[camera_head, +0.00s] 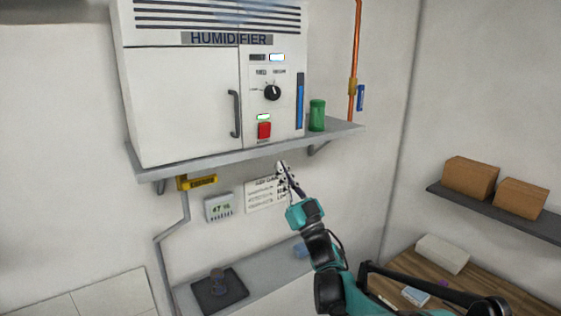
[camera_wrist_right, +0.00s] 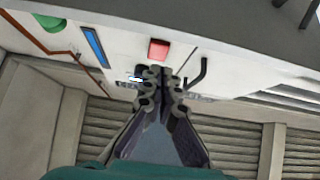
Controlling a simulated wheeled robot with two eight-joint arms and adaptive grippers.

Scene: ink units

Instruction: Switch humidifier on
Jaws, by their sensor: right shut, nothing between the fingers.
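The white humidifier (camera_head: 183,95) stands on a grey wall shelf. Its front has a red switch (camera_head: 264,130) with a lit green-white indicator (camera_head: 264,117) above it, a black knob (camera_head: 272,92) and a bright small display (camera_head: 277,57). My right gripper (camera_head: 282,168) is shut and empty, below the shelf's front edge and lower than the switch. In the right wrist view the closed fingertips (camera_wrist_right: 160,78) point toward the humidifier's face, with the red switch (camera_wrist_right: 158,50) just beyond them in the picture; contact does not show. My left gripper is not in view.
The shelf edge (camera_head: 230,155) juts out between my right gripper and the panel. A green cylinder (camera_head: 317,115) stands on the shelf at right, and the door handle (camera_head: 235,113) is left of the switch. A wall shelf with boxes (camera_head: 470,177) is at right.

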